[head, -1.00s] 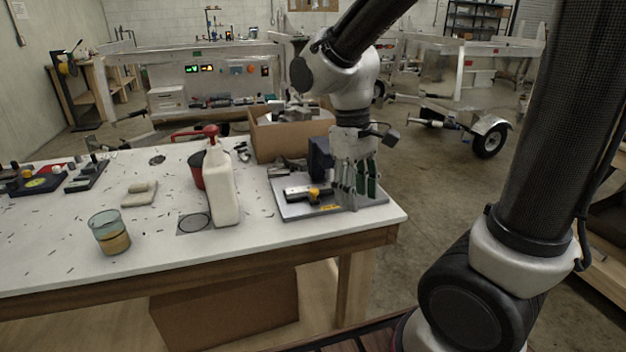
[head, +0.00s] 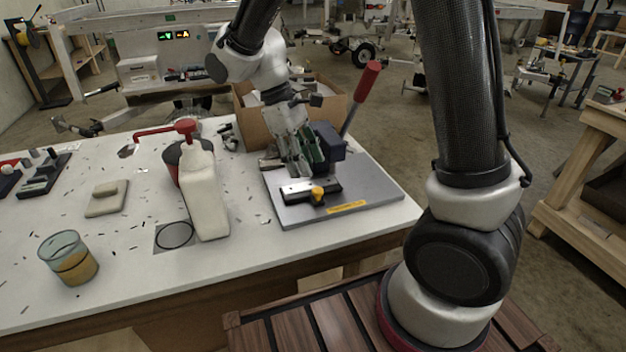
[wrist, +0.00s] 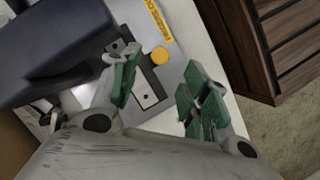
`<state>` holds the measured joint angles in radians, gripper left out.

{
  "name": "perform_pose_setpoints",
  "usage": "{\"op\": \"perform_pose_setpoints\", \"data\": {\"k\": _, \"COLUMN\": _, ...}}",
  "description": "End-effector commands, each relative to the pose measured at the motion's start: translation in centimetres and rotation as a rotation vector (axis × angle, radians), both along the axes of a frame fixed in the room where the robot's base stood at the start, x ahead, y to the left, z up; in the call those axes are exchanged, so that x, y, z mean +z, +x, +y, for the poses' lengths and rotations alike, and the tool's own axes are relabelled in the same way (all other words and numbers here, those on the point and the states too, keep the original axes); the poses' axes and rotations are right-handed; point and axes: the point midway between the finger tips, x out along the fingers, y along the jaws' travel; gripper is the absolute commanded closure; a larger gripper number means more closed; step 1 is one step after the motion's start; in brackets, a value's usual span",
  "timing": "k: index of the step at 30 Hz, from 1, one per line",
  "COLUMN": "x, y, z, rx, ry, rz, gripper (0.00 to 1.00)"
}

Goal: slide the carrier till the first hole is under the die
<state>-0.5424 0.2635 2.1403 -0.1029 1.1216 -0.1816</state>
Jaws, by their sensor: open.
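The press has a dark blue body (head: 328,146), a red-gripped lever (head: 366,82) raised up, and a grey base plate (head: 365,190). The carrier (head: 296,190) is a short pale bar in a dark guide at the plate's front left, with a yellow knob (head: 318,193); the knob also shows in the wrist view (wrist: 160,56). My gripper (head: 304,160) is open and empty, pointing down above and behind the carrier. In the wrist view its green pads (wrist: 162,92) stand apart on either side of the carrier's near end. The die and the holes' alignment cannot be made out.
A cardboard box (head: 250,120) of metal parts is behind. The plate's right side is clear, near the table edge.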

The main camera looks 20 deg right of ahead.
Motion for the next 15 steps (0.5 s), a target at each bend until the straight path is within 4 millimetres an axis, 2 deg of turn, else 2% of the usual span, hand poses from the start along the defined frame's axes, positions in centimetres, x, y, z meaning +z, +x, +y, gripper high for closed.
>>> {"op": "perform_pose_setpoints", "data": {"k": 9, "x": -4.8, "y": -1.5, "z": -1.5, "rx": -0.001, "ry": -0.002, "rz": 0.003, "gripper": 0.54}}
{"op": "perform_pose_setpoints", "data": {"k": 15, "x": -5.9, "y": -1.8, "z": -1.8, "rx": -0.001, "ry": 0.000, "rz": 0.000, "gripper": 0.54}}
